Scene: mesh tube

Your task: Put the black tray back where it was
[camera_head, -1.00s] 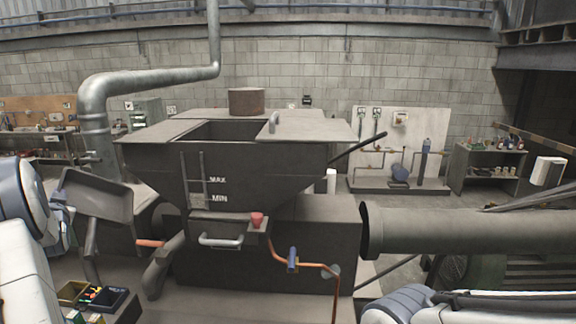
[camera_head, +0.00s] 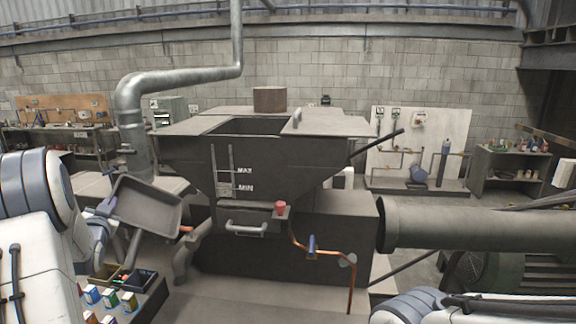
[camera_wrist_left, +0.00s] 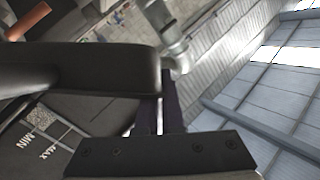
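The black tray (camera_head: 147,207) is a dark, shallow, rimmed tray at the left of the head view. It is tilted and held in the air in front of the hopper's left side. My left gripper (camera_head: 106,206) is at the tray's left edge and seems shut on it, though the arm partly hides the fingers. In the left wrist view, the tray's dark edge (camera_wrist_left: 85,68) crosses the upper left and meets the fingers of the left gripper (camera_wrist_left: 160,115). My right gripper is out of view; only part of my right arm shows at the lower right.
A large hopper (camera_head: 265,165) marked MAX and MIN stands in the middle. A bench at the lower left holds an olive bin (camera_head: 104,275), a black bin (camera_head: 141,280) and several small coloured boxes. A thick pipe (camera_head: 470,224) crosses the right side.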

